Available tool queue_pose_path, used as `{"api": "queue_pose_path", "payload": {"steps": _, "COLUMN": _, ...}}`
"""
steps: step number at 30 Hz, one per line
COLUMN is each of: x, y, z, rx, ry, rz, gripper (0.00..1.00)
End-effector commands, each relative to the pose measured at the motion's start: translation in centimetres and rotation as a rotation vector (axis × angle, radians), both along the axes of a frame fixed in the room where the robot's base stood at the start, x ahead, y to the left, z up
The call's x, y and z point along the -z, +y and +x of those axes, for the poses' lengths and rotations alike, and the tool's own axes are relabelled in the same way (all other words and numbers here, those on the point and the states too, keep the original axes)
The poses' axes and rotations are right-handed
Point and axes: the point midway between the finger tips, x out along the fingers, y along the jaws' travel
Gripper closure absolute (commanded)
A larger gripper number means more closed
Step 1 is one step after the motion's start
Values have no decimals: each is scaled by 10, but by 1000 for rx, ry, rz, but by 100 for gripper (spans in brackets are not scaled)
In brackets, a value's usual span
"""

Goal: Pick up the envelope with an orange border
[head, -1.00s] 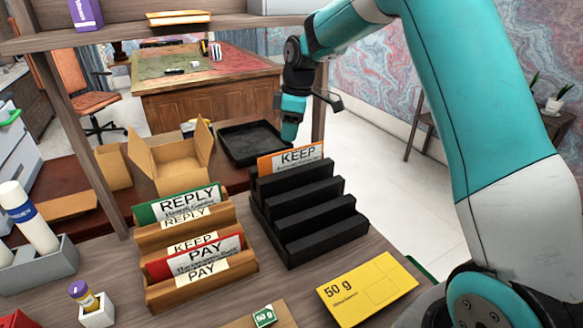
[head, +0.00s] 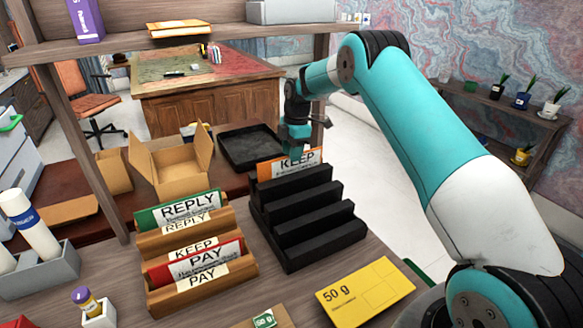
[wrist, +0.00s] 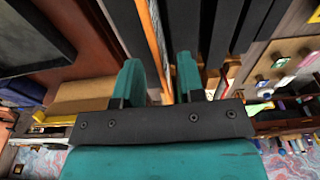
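The envelope with an orange border (head: 309,159), marked KEEP, stands upright in the rearmost slot of the black stepped rack (head: 310,222). My gripper (head: 296,152) is down at the envelope's top edge and covers part of it in the head view. In the wrist view my gripper (wrist: 158,78) is open, with its two teal fingers apart. The thin orange edge of the envelope (wrist: 150,32) runs between the fingers, nearer the left one. I see a gap on the right side; contact on the left cannot be told.
A wooden rack (head: 200,283) holds a green REPLY envelope (head: 178,208) and a red PAY envelope (head: 194,262). A black tray (head: 252,147) and an open cardboard box (head: 172,165) lie behind. A yellow 50 g envelope (head: 366,291) lies in front. The shelf (head: 230,36) spans above at left.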

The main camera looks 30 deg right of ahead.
Motion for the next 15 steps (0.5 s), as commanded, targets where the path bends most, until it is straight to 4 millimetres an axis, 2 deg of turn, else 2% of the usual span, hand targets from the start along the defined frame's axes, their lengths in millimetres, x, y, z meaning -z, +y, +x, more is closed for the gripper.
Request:
{"api": "queue_pose_path", "payload": {"steps": 3, "x": 8, "y": 1, "z": 0, "rx": 0, "ry": 1, "rz": 0, "gripper": 64}}
{"api": "queue_pose_path", "payload": {"steps": 9, "x": 9, "y": 1, "z": 0, "rx": 0, "ry": -1, "rz": 0, "gripper": 64}}
{"api": "queue_pose_path", "payload": {"steps": 11, "x": 9, "y": 1, "z": 0, "rx": 1, "ry": -1, "rz": 0, "gripper": 75}}
{"api": "queue_pose_path", "payload": {"steps": 14, "x": 9, "y": 1, "z": 0, "rx": 1, "ry": 0, "rz": 0, "gripper": 98}}
{"api": "queue_pose_path", "payload": {"steps": 15, "x": 9, "y": 1, "z": 0, "rx": 1, "ry": 0, "rz": 0, "gripper": 100}}
